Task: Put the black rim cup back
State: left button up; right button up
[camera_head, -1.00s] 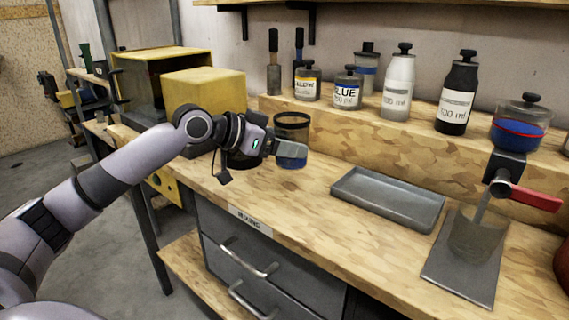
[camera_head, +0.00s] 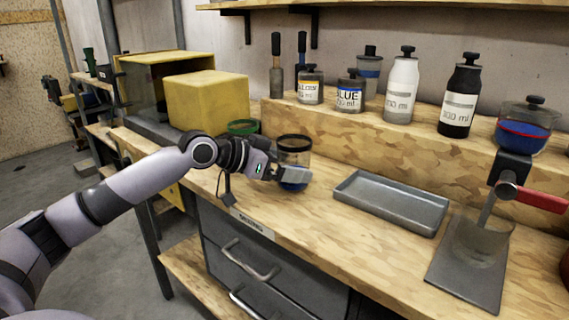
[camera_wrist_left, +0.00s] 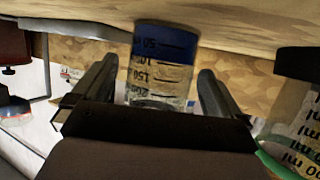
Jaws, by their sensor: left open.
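The black rim cup (camera_head: 294,143) is clear, with blue contents at its bottom, and stands upright on the bench. My left gripper (camera_head: 293,175) is open at the lower part of this cup and hides some of its side. In the left wrist view the cup (camera_wrist_left: 160,68), with volume marks and a blue band, appears upside down between the two spread fingers (camera_wrist_left: 158,75). A narrow gap shows on each side of it. My right gripper is not in view.
A green rim cup (camera_head: 243,128) stands close behind my left wrist, near a yellow box (camera_head: 207,102). A grey tray (camera_head: 390,202) lies to the right. Another clear cup (camera_head: 482,241) stands on a dark plate under a red-handled tap (camera_head: 540,199). Bottles line the raised ledge (camera_head: 400,140).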

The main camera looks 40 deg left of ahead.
aim_at(280, 163)
pick_arm(q)
jog(key=shift+r, duration=0.25)
jog(key=shift+s+a, duration=0.2)
jog(key=shift+s, duration=0.05)
jog(key=b+v, duration=0.1)
jog(key=v, duration=0.3)
jog(key=shift+f, duration=0.15)
jog(key=shift+v, duration=0.8)
jog(key=b, duration=0.3)
jog(key=shift+s, duration=0.15)
jog(key=b+v, duration=0.1)
jog(key=b, duration=0.3)
jog(key=shift+s+a, duration=0.2)
jog(key=shift+s+a+r+b, duration=0.2)
jog(key=shift+s+r+b, duration=0.25)
jog(key=shift+b, duration=0.7)
jog(key=shift+b+v, duration=0.75)
jog(key=shift+v, duration=0.1)
jog(key=shift+s+a+r+b, duration=0.15)
jog(key=shift+s+r+b, duration=0.05)
jog(key=shift+s+b, duration=0.15)
jog(key=shift+s+r, duration=0.1)
jog(key=shift+r, duration=0.1)
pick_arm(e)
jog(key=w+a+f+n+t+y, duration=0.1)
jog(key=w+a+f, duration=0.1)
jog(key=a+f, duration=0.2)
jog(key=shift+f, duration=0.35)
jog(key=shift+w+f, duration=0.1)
